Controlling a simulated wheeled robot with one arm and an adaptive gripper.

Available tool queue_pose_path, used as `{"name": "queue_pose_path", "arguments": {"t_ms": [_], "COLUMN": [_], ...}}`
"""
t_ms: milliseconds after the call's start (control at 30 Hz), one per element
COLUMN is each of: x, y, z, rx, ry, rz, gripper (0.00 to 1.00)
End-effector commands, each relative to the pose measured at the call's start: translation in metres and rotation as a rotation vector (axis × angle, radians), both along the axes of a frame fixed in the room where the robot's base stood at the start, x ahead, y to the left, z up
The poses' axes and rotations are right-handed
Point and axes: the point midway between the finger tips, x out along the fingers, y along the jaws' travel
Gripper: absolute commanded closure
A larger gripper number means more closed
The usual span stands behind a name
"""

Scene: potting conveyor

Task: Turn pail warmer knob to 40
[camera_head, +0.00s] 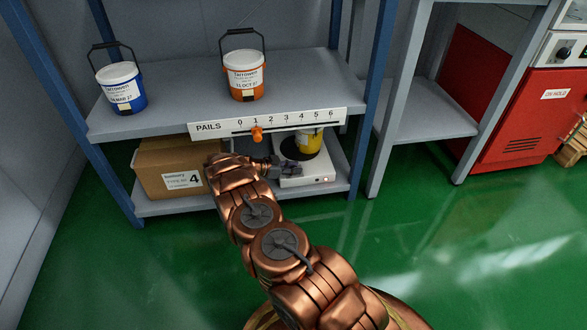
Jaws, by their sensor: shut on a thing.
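The pail warmer (312,181) is a low white unit on the lower shelf, with a small red light on its front right. My gripper (289,168) is at the left of the warmer's front, shut on what appears to be the knob. The fingers hide the knob, so its pointer, scale and setting cannot be read.
A cardboard box (165,161) sits left of the warmer. Above, the shelf (190,101) holds a blue pail (121,90) and an orange pail (244,80). A PAILS scale strip (215,128) with an orange slider (257,134) fronts it. Green floor (420,250) is clear at right.

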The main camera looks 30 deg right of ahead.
Motion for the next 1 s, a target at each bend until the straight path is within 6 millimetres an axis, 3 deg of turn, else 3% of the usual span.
{"name": "queue_pose_path", "arguments": {"t_ms": [667,700,900,1000], "x": [-0.0004,-0.0004,-0.0004,-0.0003], "y": [-0.0028,-0.0029,-0.0018,-0.0014], "z": [0.0026,0.0026,0.0016,0.0011], "rx": [-0.005,-0.004,-0.003,-0.002], "ry": [-0.002,-0.002,-0.001,-0.001], "rz": [-0.007,-0.007,-0.005,-0.005], "gripper": [1.0,0.68,0.48,0.45]}}
